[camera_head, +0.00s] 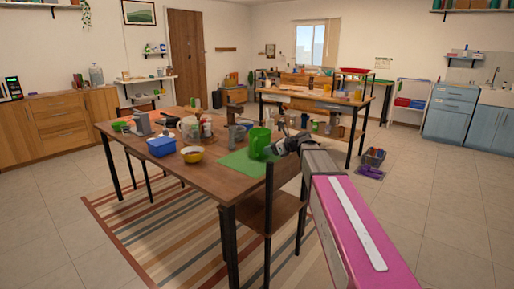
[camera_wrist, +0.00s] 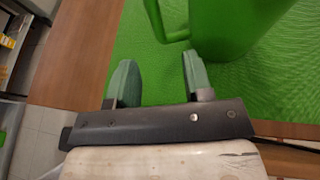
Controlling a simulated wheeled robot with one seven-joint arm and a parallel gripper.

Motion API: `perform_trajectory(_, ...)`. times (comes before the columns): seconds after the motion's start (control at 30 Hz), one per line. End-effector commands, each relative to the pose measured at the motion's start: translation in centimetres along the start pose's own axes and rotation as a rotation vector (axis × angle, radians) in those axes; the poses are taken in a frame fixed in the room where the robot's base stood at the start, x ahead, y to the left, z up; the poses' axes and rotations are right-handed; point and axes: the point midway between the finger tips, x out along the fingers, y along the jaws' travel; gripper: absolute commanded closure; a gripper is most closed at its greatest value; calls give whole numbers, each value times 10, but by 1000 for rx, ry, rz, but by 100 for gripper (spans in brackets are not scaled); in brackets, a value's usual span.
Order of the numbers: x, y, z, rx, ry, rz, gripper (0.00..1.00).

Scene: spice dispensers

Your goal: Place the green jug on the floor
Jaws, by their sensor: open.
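The green jug (camera_head: 260,142) stands upright on a green mat (camera_head: 236,163) near the right end of the wooden dining table. In the wrist view the green jug (camera_wrist: 232,28) fills the top right, with its handle (camera_wrist: 165,30) at its left side. My gripper (camera_wrist: 167,62) is open, its two grey-green fingers pointing at the jug's handle side. The handle's lower part lies just ahead of the fingers, and nothing is between them. In the head view my gripper (camera_head: 279,148) is small, just right of the jug. The tiled floor (camera_head: 420,190) shows right of the table.
A blue container (camera_head: 161,147), a yellow bowl (camera_head: 192,155) and several kitchen items stand left of the jug. A chair (camera_head: 272,210) stands at the table's near right side. A striped rug (camera_head: 150,235) lies underneath. Floor on the right is mostly clear, with a dark basket (camera_head: 374,158) farther back.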

Motion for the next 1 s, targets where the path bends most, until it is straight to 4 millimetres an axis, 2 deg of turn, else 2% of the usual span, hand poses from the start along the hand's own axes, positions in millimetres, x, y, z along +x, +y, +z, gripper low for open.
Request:
perform_trajectory(0.3, 51, -1, 0, 0, 0, 3, 53)
perform_trajectory(0.57, 67, 0, 0, 0, 0, 2, 53)
perform_trajectory(0.87, 107, 2, 0, 0, 0, 2, 53)
perform_trajectory(1.0, 112, 3, 0, 0, 0, 1, 53)
